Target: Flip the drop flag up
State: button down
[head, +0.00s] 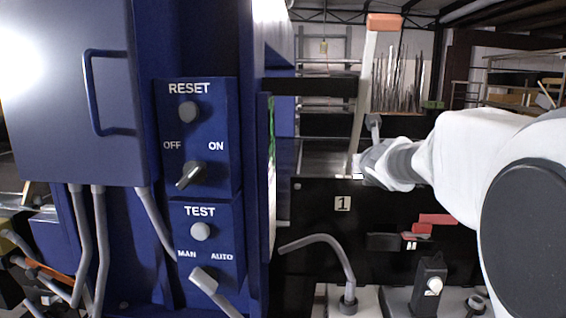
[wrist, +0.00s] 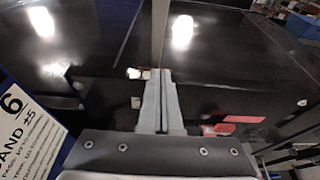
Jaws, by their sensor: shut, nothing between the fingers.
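A long pale bar with an orange end block (head: 383,22), which looks like the drop flag, stands nearly upright in the head view, leaning slightly right at its top. Its lower end reaches down beside my wrist. In the wrist view the pale bar (wrist: 159,30) runs up from just beyond my fingertips. My gripper (wrist: 160,73) is shut and empty, close to the bar's lower part. I cannot tell whether the fingers touch the bar.
A blue control panel (head: 207,135) with RESET and TEST buttons stands at the left. A black plate marked 1 (head: 342,203) lies below my wrist. A red lever-like part (head: 437,219) sticks out to its right. A bent grey pipe (head: 325,245) rises in front.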

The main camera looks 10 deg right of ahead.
jog(key=p+x, duration=0.1)
jog(key=x, duration=0.7)
jog(key=shift+w+f, duration=0.1)
jog(key=shift+w, duration=0.2)
jog(key=shift+d, duration=0.15)
